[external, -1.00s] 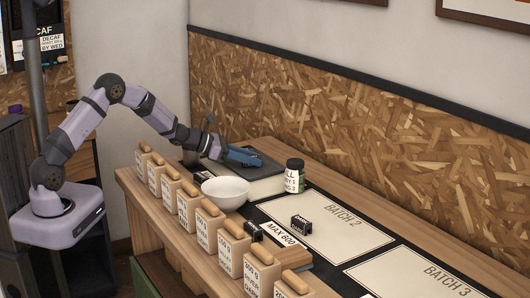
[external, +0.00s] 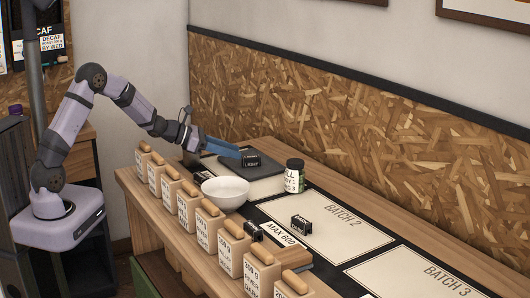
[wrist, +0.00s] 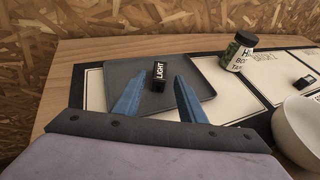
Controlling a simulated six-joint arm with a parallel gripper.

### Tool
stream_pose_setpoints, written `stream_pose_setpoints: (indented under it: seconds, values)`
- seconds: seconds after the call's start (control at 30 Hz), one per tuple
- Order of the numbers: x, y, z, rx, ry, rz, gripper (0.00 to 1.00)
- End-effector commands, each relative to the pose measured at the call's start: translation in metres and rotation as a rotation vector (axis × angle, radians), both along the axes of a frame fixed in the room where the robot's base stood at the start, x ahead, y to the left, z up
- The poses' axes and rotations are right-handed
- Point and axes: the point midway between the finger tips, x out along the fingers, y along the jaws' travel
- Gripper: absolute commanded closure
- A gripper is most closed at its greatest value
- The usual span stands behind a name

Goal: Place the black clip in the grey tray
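A black clip (external: 251,160) with a white "LIGHT" label rests on the grey tray (external: 258,173) at the back of the bench. In the wrist view, the clip (wrist: 159,76) stands on the floor of the tray (wrist: 205,82), inside its rim. My gripper (external: 236,152) has blue fingers and is above the tray's left part. In the wrist view its two fingers are spread wide, on either side of the clip in the picture, with visible gaps. It is open and holds nothing.
A white bowl (external: 225,191) and a dark labelled jar (external: 294,176) stand near the tray. Other black clips sit on the Batch 2 card (external: 330,240) and by the MAX 600 label (external: 282,234). Wooden-lidded containers (external: 208,222) line the front edge.

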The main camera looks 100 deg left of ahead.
Motion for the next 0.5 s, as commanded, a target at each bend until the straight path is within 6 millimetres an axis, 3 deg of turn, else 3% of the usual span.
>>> stream_pose_setpoints:
  seconds: [0.2, 0.5]
  values:
    - [-0.028, -0.010, 0.012, 0.001, -0.001, 0.002, 0.63]
    - [-0.040, -0.017, 0.018, 0.000, -0.001, 0.000, 0.63]
